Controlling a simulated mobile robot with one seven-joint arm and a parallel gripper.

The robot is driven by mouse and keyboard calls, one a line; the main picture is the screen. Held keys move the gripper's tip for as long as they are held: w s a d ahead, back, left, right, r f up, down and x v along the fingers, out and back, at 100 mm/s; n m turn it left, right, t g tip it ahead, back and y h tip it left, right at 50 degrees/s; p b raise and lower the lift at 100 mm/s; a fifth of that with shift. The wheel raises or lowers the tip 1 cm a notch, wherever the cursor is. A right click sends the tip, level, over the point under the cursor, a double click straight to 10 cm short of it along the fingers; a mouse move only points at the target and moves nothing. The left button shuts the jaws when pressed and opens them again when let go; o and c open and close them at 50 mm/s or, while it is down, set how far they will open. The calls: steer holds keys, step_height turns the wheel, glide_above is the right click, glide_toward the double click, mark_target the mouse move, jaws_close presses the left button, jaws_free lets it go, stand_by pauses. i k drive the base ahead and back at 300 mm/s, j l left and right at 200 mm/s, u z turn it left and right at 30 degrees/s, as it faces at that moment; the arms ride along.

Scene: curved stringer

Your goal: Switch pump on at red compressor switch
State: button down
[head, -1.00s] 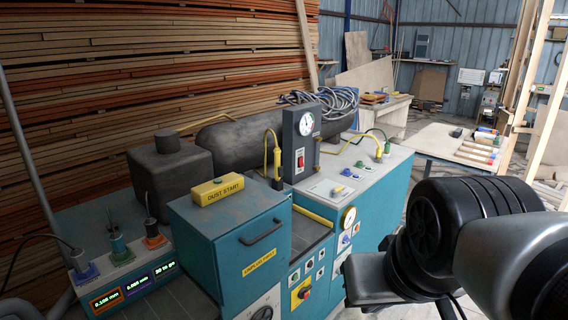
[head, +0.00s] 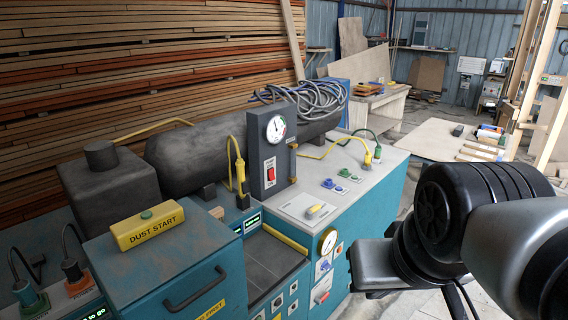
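The red switch (head: 271,175) sits on the front of an upright dark grey box (head: 272,135), below a round white gauge (head: 277,130). The box stands on the machine bench beside a dark cylindrical tank (head: 188,158). The switch looks like a rocker; its position is too small to tell. My arm reaches in at the right, with a black joint and a dark flat end part (head: 372,267) in front of the bench's right side. I see no fingertips, and no part of my arm touches the switch.
A yellow DUST START box (head: 147,226) sits on a teal cabinet (head: 165,270) at the front left. Yellow cables (head: 239,165) rise beside the switch box. Coiled grey hoses (head: 310,98) lie behind it. A low table (head: 445,138) stands at the right.

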mark_target(272, 176)
steer(key=i+l, duration=0.3)
steer(key=i, duration=0.15)
steer(key=i+l, duration=0.35)
steer(key=i+l+z, duration=0.1)
steer(key=i+l, duration=0.2)
steer(key=i, duration=0.2)
